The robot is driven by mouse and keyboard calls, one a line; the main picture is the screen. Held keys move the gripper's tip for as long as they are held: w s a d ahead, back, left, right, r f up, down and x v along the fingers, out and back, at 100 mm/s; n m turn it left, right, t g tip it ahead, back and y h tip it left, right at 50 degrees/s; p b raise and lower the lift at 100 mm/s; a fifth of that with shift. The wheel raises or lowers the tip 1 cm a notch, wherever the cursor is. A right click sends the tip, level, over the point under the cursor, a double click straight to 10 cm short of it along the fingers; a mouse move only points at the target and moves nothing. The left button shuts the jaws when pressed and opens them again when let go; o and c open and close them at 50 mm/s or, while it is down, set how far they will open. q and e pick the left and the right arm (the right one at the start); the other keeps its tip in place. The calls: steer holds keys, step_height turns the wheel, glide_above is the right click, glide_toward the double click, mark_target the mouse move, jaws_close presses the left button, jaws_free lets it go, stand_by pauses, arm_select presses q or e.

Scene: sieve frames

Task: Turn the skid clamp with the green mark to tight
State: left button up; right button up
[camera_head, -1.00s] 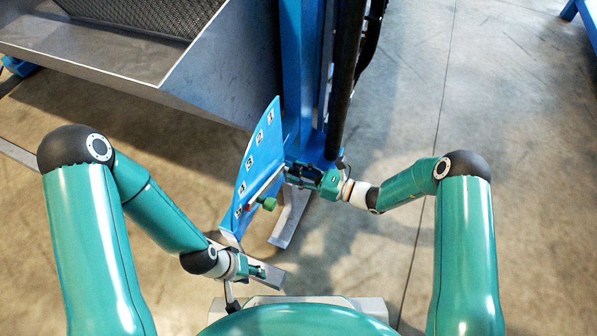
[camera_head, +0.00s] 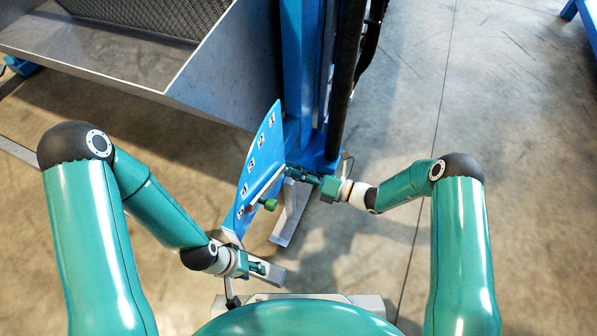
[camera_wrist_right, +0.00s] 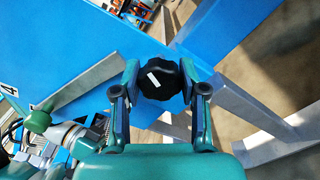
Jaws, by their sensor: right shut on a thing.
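In the right wrist view a black lobed knob (camera_wrist_right: 158,88) with a white mark sits between the fingers of my right gripper (camera_wrist_right: 160,76), which is shut on it. I see no green mark on this knob. In the head view my right gripper (camera_head: 308,175) is at the right side of the blue panel (camera_head: 262,150), and the knob is mostly hidden. A green round handle (camera_head: 270,204) stands out lower on the panel; it also shows in the right wrist view (camera_wrist_right: 37,122). My left gripper (camera_head: 262,268) is low, below the panel, apart from it; its jaws are too small to read.
The panel carries several numbered labels. A blue post (camera_head: 300,70) with a black hose (camera_head: 345,80) rises behind it. A grey metal trough (camera_head: 215,75) stands at upper left. Metal feet (camera_head: 290,215) lie on the floor near the panel. Floor at right is clear.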

steer(key=m, duration=0.6)
steer(key=shift+w+d, duration=0.1)
steer(key=shift+w, duration=0.1)
steer(key=m, duration=0.6)
steer(key=shift+m+p, duration=0.3)
steer(key=shift+p, duration=0.05)
steer(key=shift+f, duration=0.1)
steer(key=o, duration=1)
steer(key=shift+o, duration=0.7)
steer(key=shift+s, duration=0.1)
steer(key=v, duration=1.2)
steer(key=shift+s+f, duration=0.1)
